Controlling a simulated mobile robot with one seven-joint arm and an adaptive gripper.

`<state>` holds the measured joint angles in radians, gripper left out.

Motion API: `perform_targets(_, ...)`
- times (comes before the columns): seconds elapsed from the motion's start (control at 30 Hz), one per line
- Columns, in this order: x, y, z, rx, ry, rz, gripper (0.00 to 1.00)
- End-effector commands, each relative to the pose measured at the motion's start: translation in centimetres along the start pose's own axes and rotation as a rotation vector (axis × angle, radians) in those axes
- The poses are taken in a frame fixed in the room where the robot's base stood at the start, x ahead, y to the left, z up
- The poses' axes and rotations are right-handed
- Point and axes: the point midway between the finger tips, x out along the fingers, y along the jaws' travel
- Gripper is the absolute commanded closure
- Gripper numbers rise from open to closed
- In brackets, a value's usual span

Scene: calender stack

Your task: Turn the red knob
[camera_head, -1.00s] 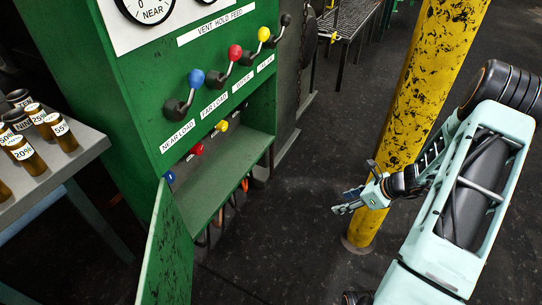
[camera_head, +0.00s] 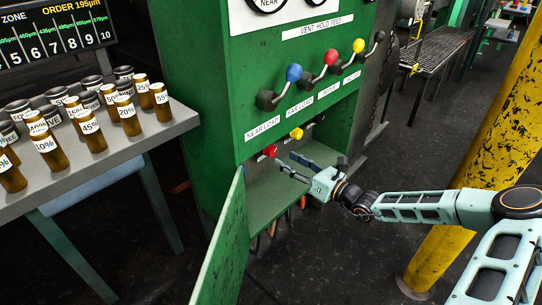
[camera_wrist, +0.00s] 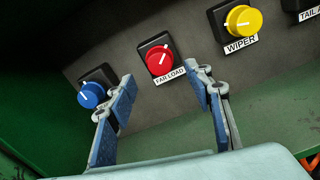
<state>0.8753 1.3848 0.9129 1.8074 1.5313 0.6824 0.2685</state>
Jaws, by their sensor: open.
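The red knob (camera_wrist: 159,60) is round with a white pointer line. It sits on a black square base above a FAR LOAD label, on the back wall of the green cabinet's lower recess. It also shows in the head view (camera_head: 270,151), partly cut off by the cabinet. My gripper (camera_head: 286,161) is inside the recess opening, just right of and below the red knob there. In the wrist view my gripper's fingers (camera_wrist: 159,78) are spread apart and empty, with the red knob seen between and beyond their tips. They look apart from it.
A blue knob (camera_wrist: 92,95) sits left of the red one, partly near my left finger. A yellow knob (camera_wrist: 243,20) sits to the right. The open cabinet door (camera_head: 222,255) stands left of my arm. Levers (camera_head: 330,57) stick out above. A bottle table (camera_head: 95,170) is at left.

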Motion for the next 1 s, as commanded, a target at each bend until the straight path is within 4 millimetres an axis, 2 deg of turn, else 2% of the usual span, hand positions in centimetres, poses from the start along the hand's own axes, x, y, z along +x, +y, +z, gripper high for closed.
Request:
perform_targets(0.1, 2.5, 0.1, -0.4, 0.000, 0.000, 0.003, 0.53)
perform_targets(0.33, 6.0, 0.0, -0.3, -0.001, 0.002, 0.002, 0.53)
perform_targets(0.5, 7.0, 0.0, -0.2, 0.000, 0.001, 0.001, 0.53)
perform_targets(0.77, 7.2, 0.0, -0.1, 0.000, 0.002, 0.001, 0.53)
perform_targets(1.0, 7.1, 0.0, -0.1, 0.000, 0.002, 0.001, 0.77)
